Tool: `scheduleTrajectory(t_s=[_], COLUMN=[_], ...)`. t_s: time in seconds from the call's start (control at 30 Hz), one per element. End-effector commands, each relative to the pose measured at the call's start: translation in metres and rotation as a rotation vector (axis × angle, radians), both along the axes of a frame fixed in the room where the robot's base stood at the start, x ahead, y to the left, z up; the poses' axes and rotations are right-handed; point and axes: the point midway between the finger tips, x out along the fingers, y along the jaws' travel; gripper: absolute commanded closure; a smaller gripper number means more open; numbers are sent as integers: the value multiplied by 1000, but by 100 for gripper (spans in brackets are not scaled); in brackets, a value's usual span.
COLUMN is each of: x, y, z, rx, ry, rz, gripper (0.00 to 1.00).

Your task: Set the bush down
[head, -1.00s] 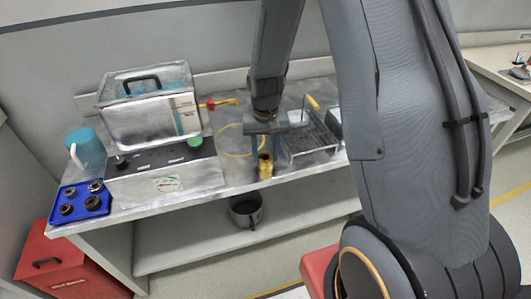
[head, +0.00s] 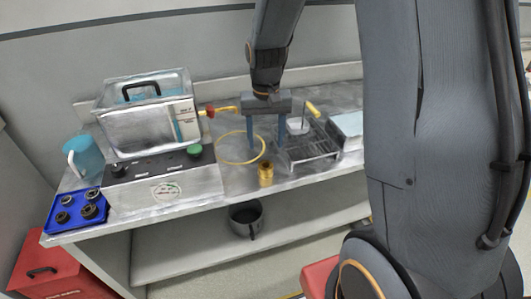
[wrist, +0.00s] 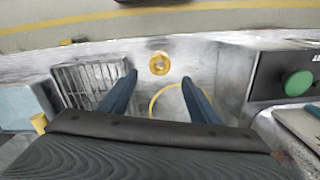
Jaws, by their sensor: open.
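The bush (head: 265,174) is a small brass-coloured cylinder standing upright on the grey bench top, near its front edge. My gripper (head: 266,146) is open and empty, with its two blue fingers pointing down behind and above the bush. In the wrist view the bush (wrist: 159,64) shows its round top with a central hole. It lies beyond the gap between my open fingertips (wrist: 159,80), apart from both.
A wire rack (head: 308,152) stands close on the right. An ultrasonic bath (head: 150,115) and a blue tray of dark rings (head: 76,211) are further left. A pot (head: 246,217) sits on the shelf below.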

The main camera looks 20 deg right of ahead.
Motion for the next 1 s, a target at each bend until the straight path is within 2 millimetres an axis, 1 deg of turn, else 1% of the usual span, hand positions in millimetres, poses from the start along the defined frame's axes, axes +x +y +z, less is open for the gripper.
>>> scheduleTrajectory(t_s=[0.03, 0.1, 0.27, 0.33, 0.37, 0.43, 0.47, 0.5, 0.57, 0.6, 0.7, 0.8, 0.83, 0.9, 1.0], x=[1, 1, -1, -9, -16, -40, -52, -70, -96, -112, -144, -162, -165, -168, -167], y=[0, 0, 0, 0, 0, 1, 1, 1, 1, 2, 2, 2, 2, 2, 2], z=[8, 18, 31, 34, 35, 37, 38, 38, 37, 36, 34, 31, 31, 30, 30], rx=[0, 0, 0, 0, 0, 0, 0, -1, -1, -2, -3, -4, -4, -4, -4], ry=[-4, -4, -2, -3, -5, -9, -13, -17, -23, -27, -35, -40, -41, -41, -41], rz=[0, 0, 1, 13, 21, 53, 68, 92, 127, 150, 193, 219, 223, 228, 229], gripper=[44, 44, 44, 44, 44, 44, 44, 44, 44, 44, 44, 44, 44, 44, 44])
